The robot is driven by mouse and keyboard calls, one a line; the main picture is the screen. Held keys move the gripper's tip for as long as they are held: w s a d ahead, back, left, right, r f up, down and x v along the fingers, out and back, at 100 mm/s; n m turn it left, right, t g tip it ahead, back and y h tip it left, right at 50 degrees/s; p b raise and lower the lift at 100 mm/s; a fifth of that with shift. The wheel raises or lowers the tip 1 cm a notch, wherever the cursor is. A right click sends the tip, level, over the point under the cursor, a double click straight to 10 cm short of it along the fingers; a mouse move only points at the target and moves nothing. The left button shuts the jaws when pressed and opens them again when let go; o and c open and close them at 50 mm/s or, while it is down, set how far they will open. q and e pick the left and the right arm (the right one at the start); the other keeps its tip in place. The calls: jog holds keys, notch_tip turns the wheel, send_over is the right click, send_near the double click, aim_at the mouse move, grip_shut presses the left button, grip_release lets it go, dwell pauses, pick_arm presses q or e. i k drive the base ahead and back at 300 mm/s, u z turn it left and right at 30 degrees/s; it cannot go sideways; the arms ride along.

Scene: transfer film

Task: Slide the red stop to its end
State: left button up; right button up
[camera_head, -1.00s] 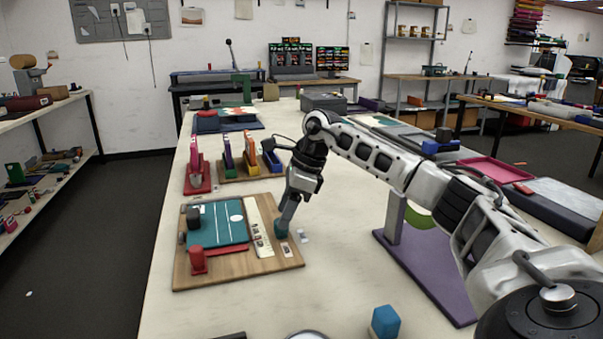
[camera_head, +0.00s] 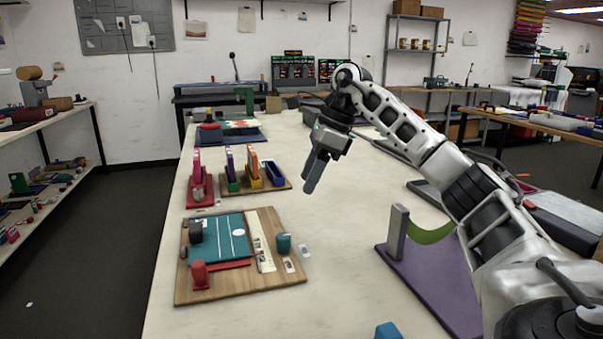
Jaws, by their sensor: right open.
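The wooden board (camera_head: 240,288) lies on the pale table with a teal panel (camera_head: 222,240) on it. The red stop (camera_head: 200,275) stands upright at the board's near left, and a flat red strip runs from it to the right along the panel's near edge. A dark knob (camera_head: 196,231) stands at the panel's left, and a teal block (camera_head: 284,243) sits at the board's right. My right gripper (camera_head: 312,180) hangs in the air beyond and right of the board, touching nothing; its fingers overlap in this view. My left gripper is out of view.
Behind the board stand a red holder (camera_head: 199,192) and a wooden rack (camera_head: 262,185) with coloured slots. A purple stand (camera_head: 440,277) with a green curved piece is at the right. A blue block (camera_head: 388,331) is at the near edge. The table's middle is clear.

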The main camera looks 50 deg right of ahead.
aim_at(200, 270)
jog(key=k, duration=1.5)
